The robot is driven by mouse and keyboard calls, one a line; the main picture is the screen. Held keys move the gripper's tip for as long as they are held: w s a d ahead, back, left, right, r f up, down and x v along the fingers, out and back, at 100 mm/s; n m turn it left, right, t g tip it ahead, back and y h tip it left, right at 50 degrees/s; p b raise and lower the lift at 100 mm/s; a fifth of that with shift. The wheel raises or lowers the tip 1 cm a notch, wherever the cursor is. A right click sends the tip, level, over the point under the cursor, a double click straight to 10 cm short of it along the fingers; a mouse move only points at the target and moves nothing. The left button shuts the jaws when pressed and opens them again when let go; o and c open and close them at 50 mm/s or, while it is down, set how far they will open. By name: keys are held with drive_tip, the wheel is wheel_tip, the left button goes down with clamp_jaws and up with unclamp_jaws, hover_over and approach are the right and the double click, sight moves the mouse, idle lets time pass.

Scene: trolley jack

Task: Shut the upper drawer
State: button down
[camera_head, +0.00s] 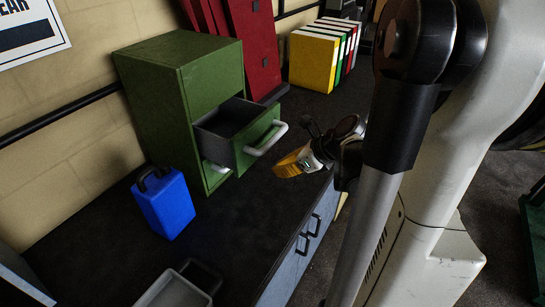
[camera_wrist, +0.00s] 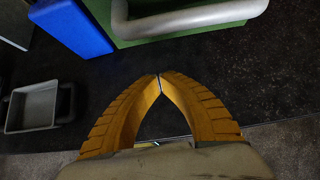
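A green cabinet (camera_head: 182,88) stands on the dark worktop. Its upper drawer (camera_head: 247,148) is pulled out, showing a dark interior with nothing visible in it. A pale bar handle (camera_head: 267,139) is on the drawer front. Below it, a second handle (camera_head: 216,168) shows on the cabinet front, partly hidden by the open drawer. My gripper (camera_head: 279,168) is in front of the open drawer, to its right and apart from it. In the wrist view, its yellow fingers (camera_wrist: 159,77) meet at the tips with nothing between them. A green front with a grey handle (camera_wrist: 185,22) lies beyond them.
A blue container (camera_head: 166,205) stands left of the drawer. A grey tray (camera_head: 175,290) is at the worktop's near end. Red binders (camera_head: 246,45) and a row of coloured folders (camera_head: 316,60) stand behind. Bare worktop lies before the cabinet.

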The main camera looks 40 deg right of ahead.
drive_tip(key=w+a+f+b, duration=0.1)
drive_tip(key=w+a+f, duration=0.1)
drive_tip(key=w, duration=0.4)
drive_tip(key=shift+w+a+f, duration=0.15)
drive_tip(key=shift+w+f, duration=0.15)
drive_tip(key=shift+f, duration=0.15)
drive_tip(key=w+a, duration=0.1)
drive_tip(key=w, duration=0.3)
drive_tip(key=w+a+b, duration=0.1)
drive_tip(key=w+a, duration=0.1)
drive_tip(key=w, duration=0.3)
drive_tip(key=w+a+b, duration=0.1)
drive_tip(key=w+a, duration=0.1)
drive_tip(key=w, duration=0.3)
drive_tip(key=shift+w+a, duration=0.1)
